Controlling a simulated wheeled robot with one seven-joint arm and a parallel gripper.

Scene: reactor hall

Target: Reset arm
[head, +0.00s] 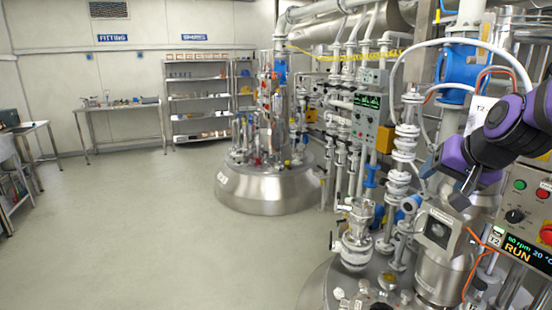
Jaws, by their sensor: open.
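My arm, with black and purple links, reaches in from the right edge in the head view. My gripper (443,184) is at its lower left end, with its fingers spread apart. It is open and nothing shows between the fingers. It hangs in front of the near reactor's pipework, above and left of the control panel (520,212), which reads RUN. I cannot tell how far it is from the pipes behind it.
The near reactor's steel lid (322,290) carries many valves and pipes close to my arm. A second reactor (262,190) stands farther back. A shelf rack (197,98) and a table (122,106) stand by the far wall. The floor (150,220) at left is clear.

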